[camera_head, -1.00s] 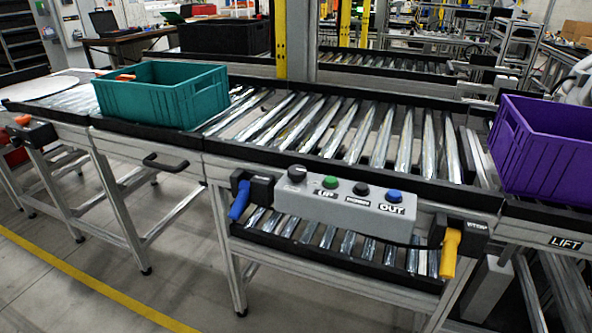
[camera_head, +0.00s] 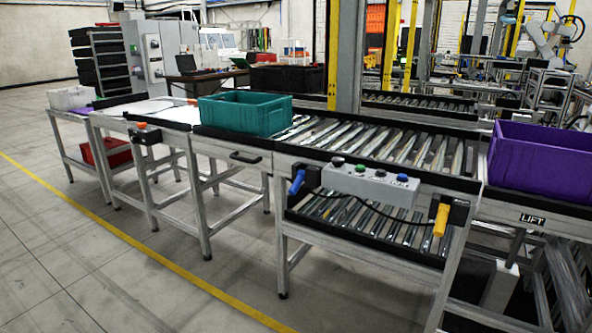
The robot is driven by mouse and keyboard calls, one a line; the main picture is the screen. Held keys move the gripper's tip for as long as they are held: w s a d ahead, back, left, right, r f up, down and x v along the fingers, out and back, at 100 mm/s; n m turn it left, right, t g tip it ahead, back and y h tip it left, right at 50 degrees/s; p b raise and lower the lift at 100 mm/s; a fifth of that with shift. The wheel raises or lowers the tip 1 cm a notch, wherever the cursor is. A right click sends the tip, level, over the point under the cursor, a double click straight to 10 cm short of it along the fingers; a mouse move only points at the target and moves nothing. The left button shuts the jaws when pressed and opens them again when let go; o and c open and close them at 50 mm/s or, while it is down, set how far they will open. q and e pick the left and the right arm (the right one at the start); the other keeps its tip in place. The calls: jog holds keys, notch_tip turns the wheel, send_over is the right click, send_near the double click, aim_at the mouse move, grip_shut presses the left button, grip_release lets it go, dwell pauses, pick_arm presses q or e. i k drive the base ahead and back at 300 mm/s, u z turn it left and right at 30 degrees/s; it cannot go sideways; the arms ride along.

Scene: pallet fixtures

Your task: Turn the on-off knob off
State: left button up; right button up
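A grey control box (camera_head: 370,185) is fixed to the front of the roller conveyor. A black knob (camera_head: 338,161) is at its left end; its on or off setting is too small to read. To its right are a green button (camera_head: 360,168), a black button (camera_head: 380,173) and a blue button (camera_head: 402,177). Neither of my grippers is in view.
A blue handle (camera_head: 297,182) and a yellow handle (camera_head: 441,219) flank the box. A teal crate (camera_head: 245,117) stands left on the conveyor, a purple crate (camera_head: 540,160) right. The floor in front, with a yellow line (camera_head: 150,249), is clear.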

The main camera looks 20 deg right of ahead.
aim_at(338, 162)
jog(key=u, duration=0.45)
jog(key=i, duration=0.7)
jog(key=u, duration=0.25)
